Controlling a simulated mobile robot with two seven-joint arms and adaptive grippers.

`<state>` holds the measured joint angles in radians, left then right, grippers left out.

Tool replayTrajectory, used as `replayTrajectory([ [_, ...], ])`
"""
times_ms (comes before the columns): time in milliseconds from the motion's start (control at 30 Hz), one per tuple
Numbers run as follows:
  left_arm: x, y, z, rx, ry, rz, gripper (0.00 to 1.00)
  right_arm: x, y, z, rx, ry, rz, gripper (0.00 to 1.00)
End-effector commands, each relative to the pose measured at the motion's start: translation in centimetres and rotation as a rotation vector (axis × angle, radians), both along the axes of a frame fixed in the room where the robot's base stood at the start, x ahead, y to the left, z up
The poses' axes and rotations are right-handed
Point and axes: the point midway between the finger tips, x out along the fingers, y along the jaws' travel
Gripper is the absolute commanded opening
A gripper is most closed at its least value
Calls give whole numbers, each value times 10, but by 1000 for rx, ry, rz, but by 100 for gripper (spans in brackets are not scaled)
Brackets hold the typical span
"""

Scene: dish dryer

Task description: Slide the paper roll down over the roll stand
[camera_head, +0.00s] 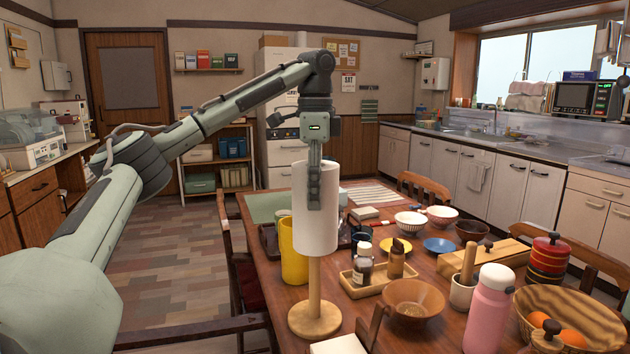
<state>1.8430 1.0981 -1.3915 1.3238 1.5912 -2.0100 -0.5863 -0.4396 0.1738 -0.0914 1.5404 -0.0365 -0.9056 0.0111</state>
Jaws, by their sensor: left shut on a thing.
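The white paper roll (316,232) is upright above the table in the head view. My left gripper (315,195) comes down from above and is shut on it, one finger lying along its near side. The wooden roll stand (315,318) has a round base on the table and an upright post. The post's lower part shows below the roll, in line with it. Its upper part is hidden, so I cannot tell for sure whether it is inside the roll. The roll's lower edge is well above the base. My right gripper is not in view.
A yellow cup (292,262) stands close to the left of the roll. A wooden tray (362,286) with bottles and a brown bowl (412,302) are to the right. A pink bottle (488,310) and a fruit basket (590,322) crowd the near right of the table.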

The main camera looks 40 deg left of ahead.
Motion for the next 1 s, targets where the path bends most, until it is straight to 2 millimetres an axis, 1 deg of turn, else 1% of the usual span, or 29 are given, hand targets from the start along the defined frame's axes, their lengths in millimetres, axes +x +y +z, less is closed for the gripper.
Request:
replayTrajectory([
  [300, 0, 0, -24, -1, 2, 0, 46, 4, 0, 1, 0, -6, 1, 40],
  [933, -1, 1, -67, 0, 0, 2, 46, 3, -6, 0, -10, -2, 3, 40],
  [1000, 0, 1, -72, 0, 0, 2, 46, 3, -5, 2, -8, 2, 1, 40],
])
